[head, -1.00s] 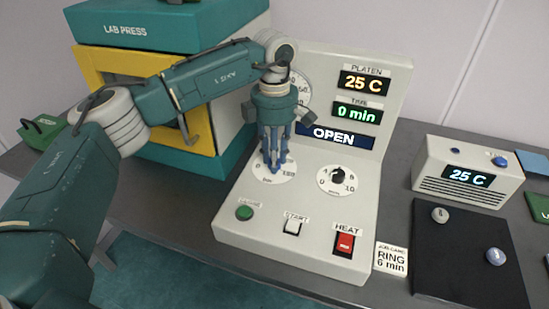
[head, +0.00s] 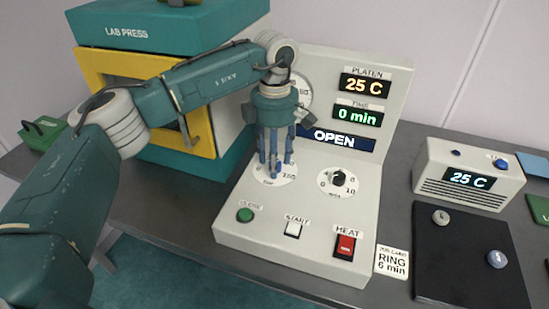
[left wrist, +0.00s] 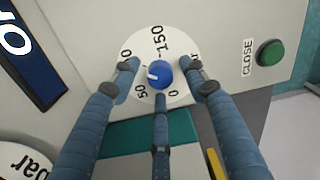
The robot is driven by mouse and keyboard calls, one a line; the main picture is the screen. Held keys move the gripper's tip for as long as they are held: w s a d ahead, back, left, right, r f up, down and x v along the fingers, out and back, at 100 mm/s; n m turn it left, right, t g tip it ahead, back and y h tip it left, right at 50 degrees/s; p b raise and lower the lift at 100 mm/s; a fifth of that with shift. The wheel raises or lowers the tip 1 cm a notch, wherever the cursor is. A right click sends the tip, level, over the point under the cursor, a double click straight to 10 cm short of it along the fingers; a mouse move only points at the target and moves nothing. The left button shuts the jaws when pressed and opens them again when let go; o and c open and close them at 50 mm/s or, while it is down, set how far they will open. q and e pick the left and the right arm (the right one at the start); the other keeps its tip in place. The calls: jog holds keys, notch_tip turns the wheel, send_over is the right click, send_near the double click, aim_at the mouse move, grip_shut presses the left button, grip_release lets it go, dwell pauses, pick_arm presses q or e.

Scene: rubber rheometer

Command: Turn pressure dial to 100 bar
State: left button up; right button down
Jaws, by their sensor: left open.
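The pressure dial (head: 290,171) is a white disc marked in bar on the sloping front of the console. Its blue knob (left wrist: 160,74) shows in the left wrist view, with a white mark pointing left between 50 and 100. In the head view, fingers hide the knob. My left gripper (head: 273,163) comes down over the dial from above. Its three fingers are open and spread around the knob, with visible gaps between fingertips and knob in the left wrist view (left wrist: 161,78). My right gripper is in neither view.
The console also carries a time dial (head: 338,181), a green CLOSE button (head: 244,214), a START button (head: 292,230) and a red HEAT switch (head: 345,245). Its display reads OPEN (head: 335,139). The lab press (head: 150,25) stands behind my left arm. A black mat (head: 460,265) lies right.

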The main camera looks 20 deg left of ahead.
pick_arm(q)
notch_tip(320, 180, up, 12)
jog(key=shift+w, duration=0.2)
jog(key=shift+a, duration=0.1)
dwell(0.3)
